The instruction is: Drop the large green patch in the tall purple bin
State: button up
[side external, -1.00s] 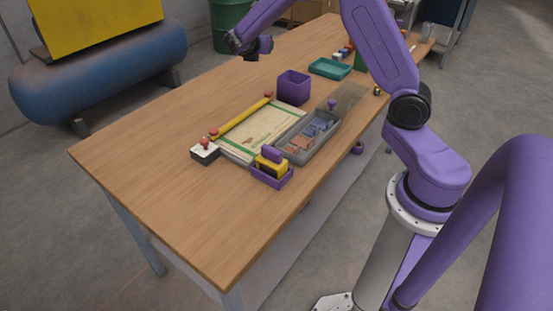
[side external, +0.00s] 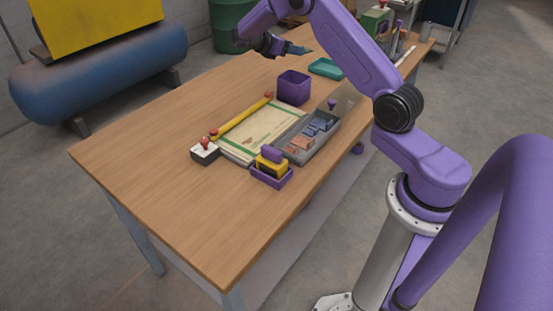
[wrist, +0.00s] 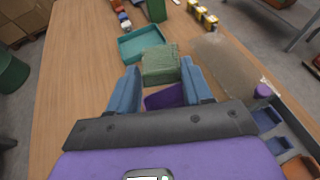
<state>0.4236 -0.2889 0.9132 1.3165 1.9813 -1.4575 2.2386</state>
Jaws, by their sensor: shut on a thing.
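My gripper (side external: 296,48) is raised above the table behind the tall purple bin (side external: 293,91) in the side view. In the wrist view my gripper (wrist: 160,72) has its two blue-grey fingers on either side of the large green patch (wrist: 160,62), shut on it. The patch is a folded, dull green block near the fingertips; I cannot clearly make it out in the side view. In the wrist view, part of the purple bin (wrist: 164,98) shows between the fingers, below the patch and nearer my wrist. The bin stands upright on the table.
A teal tray (side external: 327,69) lies behind the bin. In front are a sack (side external: 262,128) with a yellow bar (side external: 240,118), a grey divided tray (side external: 308,143) of patches, a yellow-black stamp (side external: 271,164) and a white box (side external: 204,151). The table's near left is clear.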

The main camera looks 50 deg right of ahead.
jog(key=shift+f, duration=2.45)
jog(key=o, duration=1.1)
jog(key=shift+a, duration=0.1)
jog(key=v, duration=1.7)
jog(key=shift+a, duration=0.2)
jog(key=shift+r, duration=0.1)
